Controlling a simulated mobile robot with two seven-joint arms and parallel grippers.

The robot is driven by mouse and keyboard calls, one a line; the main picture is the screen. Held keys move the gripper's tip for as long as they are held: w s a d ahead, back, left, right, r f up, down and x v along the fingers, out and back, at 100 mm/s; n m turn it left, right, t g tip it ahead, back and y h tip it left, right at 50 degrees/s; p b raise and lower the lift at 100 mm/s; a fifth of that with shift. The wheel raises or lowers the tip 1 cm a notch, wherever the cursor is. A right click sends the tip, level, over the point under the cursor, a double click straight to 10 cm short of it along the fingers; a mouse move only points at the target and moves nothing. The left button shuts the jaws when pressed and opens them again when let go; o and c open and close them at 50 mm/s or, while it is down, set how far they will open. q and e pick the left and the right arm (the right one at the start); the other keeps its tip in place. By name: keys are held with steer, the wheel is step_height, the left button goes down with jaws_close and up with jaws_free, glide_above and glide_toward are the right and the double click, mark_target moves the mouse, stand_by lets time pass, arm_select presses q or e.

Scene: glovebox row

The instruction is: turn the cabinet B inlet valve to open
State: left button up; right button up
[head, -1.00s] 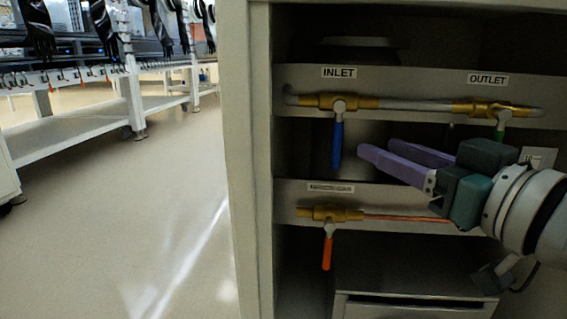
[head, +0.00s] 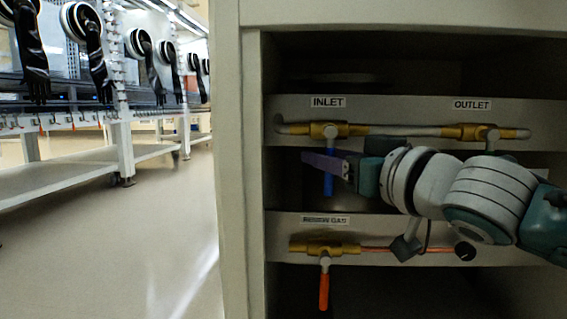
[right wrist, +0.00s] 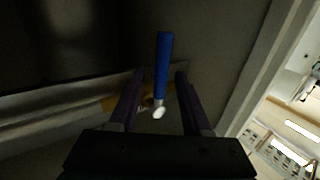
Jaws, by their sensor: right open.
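The inlet valve is a brass body (head: 328,130) under the INLET label (head: 328,102), on the upper pipe. Its blue lever (head: 328,184) hangs straight down, crosswise to the pipe. My right gripper (head: 309,160) reaches in from the right at the lever, its purple fingers partly overlapping it in the head view. In the right wrist view the blue lever (right wrist: 163,62) appears between the two spread fingers of the right gripper (right wrist: 158,77), with a visible gap on each side. The right gripper is open and holds nothing. My left gripper is not in view.
The outlet valve (head: 478,131) is farther right on the same pipe, its lever mostly hidden by my arm. A lower brass valve (head: 325,250) has an orange lever (head: 324,290) hanging down. The cabinet's left post (head: 241,190) stands close by. Open floor (head: 165,225) lies left.

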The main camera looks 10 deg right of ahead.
jaws_close()
stand_by(0.3)
stand_by(1.1)
